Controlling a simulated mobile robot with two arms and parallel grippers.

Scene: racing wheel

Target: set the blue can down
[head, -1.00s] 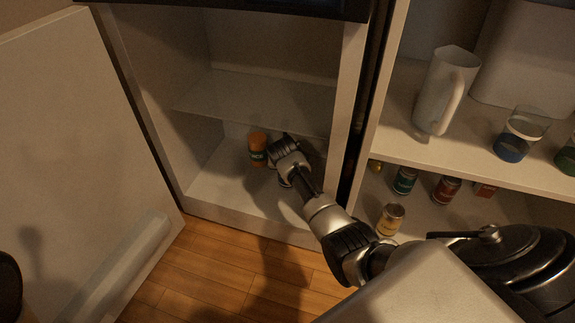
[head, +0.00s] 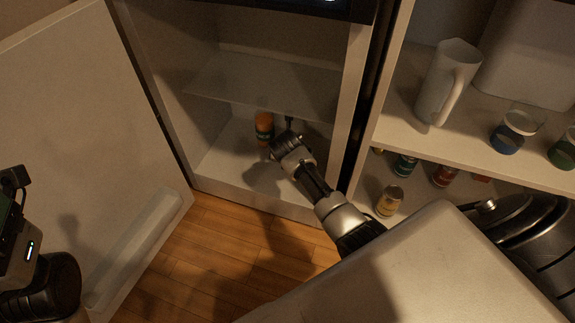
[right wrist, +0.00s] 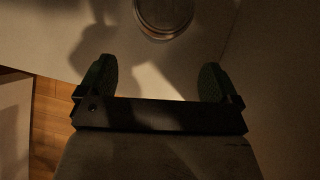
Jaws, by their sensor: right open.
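My right gripper (head: 285,140) reaches into the open white cabinet (head: 232,188). In the right wrist view its two fingers (right wrist: 157,76) are spread with nothing between them. A round can with a metal rim (right wrist: 163,14) stands on the pale floor just beyond the fingertips, apart from them. Its side colour does not show there, so I cannot tell if it is blue. In the head view no blue can shows clearly in the cabinet; my gripper covers part of that area. My left gripper (head: 15,182) shows only partly at the left edge.
A glass shelf (head: 262,85) is above. The open door (head: 90,120) is at left.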

